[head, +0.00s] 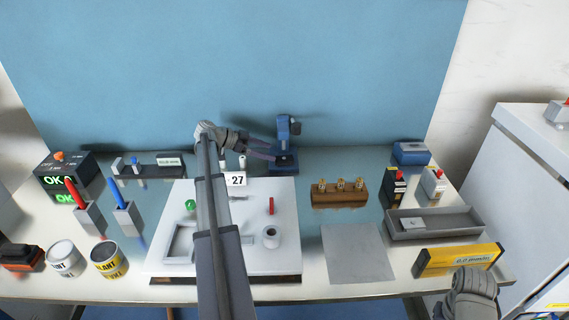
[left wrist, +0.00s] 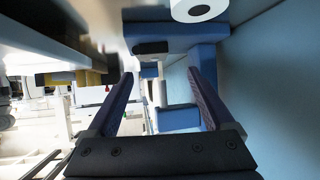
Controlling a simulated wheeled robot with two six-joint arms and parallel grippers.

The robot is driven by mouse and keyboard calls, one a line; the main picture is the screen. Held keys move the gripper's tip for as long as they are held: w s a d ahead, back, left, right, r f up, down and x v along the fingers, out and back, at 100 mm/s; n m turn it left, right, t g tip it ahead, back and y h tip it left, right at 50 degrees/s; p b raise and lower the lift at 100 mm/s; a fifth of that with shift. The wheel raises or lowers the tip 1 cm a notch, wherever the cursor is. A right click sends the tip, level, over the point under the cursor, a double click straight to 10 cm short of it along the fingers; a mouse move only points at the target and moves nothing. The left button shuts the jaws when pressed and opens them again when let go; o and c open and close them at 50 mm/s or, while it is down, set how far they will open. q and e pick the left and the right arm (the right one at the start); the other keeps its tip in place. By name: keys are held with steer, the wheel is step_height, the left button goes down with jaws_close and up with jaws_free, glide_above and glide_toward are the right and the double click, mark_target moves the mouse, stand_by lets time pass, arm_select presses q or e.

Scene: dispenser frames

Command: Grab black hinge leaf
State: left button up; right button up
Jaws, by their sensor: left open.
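My left gripper (head: 272,152) reaches in at the back of the table, its open fingers pointing right at the blue stand (head: 284,128). The left wrist view shows the left gripper (left wrist: 160,85) open, fingers wide apart, with nothing held between them. Blue parts of what looks like the stand (left wrist: 178,118) lie beyond and between the fingers. A small dark piece lies on the stand's base in the head view; I cannot tell whether it is the black hinge leaf. My right gripper is not in view; only part of my right arm shows at the lower right.
A white board (head: 265,215) with a green knob, a red piece and a white ring lies under my left arm. A wooden block (head: 340,194) with brass pieces, a grey tray (head: 434,224) and a yellow box (head: 458,259) stand to the right. A blue wall panel (head: 240,70) rises behind.

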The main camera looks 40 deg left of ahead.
mark_target(282, 158)
arm_select(q)
steer(key=shift+w+d+f+b, duration=0.15)
steer(key=shift+d+f+b, duration=0.15)
steer(key=shift+f+b, duration=0.15)
steer(key=x, duration=0.1)
steer(key=b+x, duration=0.2)
steer(key=shift+d+f, duration=0.2)
steer(key=shift+f, duration=0.25)
steer(key=shift+w+d+f, duration=0.1)
steer(key=shift+w+d, duration=0.15)
steer(key=shift+w, duration=0.05)
steer(key=shift+c, duration=0.2)
jaws_close()
